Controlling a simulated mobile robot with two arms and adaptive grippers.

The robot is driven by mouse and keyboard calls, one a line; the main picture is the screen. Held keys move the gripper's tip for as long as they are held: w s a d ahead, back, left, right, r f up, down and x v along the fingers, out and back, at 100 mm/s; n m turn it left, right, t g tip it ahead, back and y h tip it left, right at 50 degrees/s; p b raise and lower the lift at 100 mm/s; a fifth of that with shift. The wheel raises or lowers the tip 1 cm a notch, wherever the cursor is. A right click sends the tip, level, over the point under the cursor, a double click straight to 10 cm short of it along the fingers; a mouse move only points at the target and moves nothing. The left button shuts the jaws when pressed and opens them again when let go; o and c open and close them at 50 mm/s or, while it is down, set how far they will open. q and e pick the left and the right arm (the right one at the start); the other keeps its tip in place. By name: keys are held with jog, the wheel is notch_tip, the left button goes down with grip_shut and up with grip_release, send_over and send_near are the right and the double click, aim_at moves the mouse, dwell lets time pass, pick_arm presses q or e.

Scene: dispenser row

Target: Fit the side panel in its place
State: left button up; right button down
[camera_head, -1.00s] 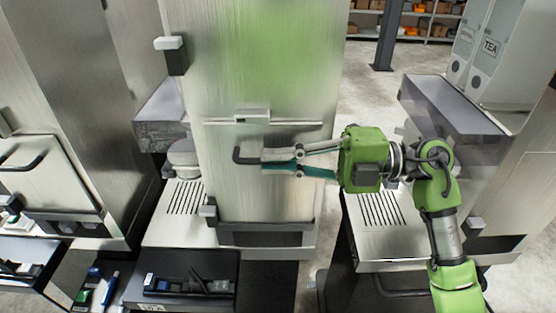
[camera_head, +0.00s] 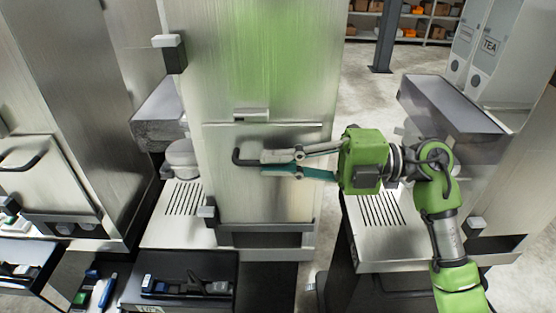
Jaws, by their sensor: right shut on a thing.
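The side panel (camera_head: 255,195) is a brushed steel plate on the lower side of the tall middle dispenser (camera_head: 265,60). It stands upright, its top edge along a thin seam under a small grey catch (camera_head: 251,114) and its bottom edge at a dark sill (camera_head: 262,228). A black bar handle (camera_head: 238,157) sticks out from its upper left part. My right gripper (camera_head: 268,162) comes in from the right and is shut on this handle, its fingers covering the handle's right part. I cannot tell whether the panel sits flush all round. My left gripper is not in view.
A black tray (camera_head: 232,268) with dark tools stands at the lower left. Steel drip trays (camera_head: 185,200) flank the middle dispenser. Another dispenser with a handled panel (camera_head: 45,190) stands at left, and a tea dispenser (camera_head: 490,60) at right. Shelves (camera_head: 425,28) are far behind.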

jog(key=shift+f+b, duration=0.8)
jog(key=shift+f, duration=0.4)
jog(key=c, duration=2.1)
grip_release()
